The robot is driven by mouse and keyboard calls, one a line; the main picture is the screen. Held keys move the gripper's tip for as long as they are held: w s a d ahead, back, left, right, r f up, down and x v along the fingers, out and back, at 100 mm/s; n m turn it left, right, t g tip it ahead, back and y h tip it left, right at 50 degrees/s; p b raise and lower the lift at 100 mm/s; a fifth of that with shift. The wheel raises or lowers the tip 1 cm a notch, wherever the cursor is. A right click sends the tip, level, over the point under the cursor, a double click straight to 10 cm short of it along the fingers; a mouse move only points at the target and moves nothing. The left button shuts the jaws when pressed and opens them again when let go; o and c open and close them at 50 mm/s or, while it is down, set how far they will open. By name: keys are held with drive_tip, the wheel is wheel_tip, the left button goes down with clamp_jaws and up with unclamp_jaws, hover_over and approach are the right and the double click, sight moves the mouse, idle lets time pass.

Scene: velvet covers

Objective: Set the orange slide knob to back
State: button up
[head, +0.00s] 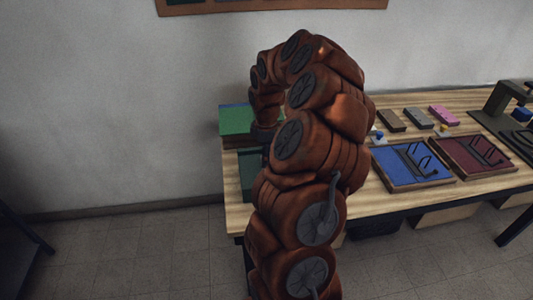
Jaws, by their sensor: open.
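No orange slide knob can be made out in the head view; my arm covers part of the table. My gripper (264,152) is open at the far end of my bent arm, small, dark and partly hidden by the arm links. It is close to a green box-like block (237,120) and a dark green panel (249,172) at the table's left end. Whether it touches either of them I cannot tell. A small piece with a blue top (378,135) shows just right of my arm, and a small piece with a yellow top (440,128) stands farther right.
On the wooden table (400,208) are a blue tray (388,178) and a dark red tray (440,150), each with black wire-like parts. Brown, grey and pink blocks (443,115) lie behind. A black stand (500,98) is at right.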

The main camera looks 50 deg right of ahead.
clamp_jaws()
idle(0.5)
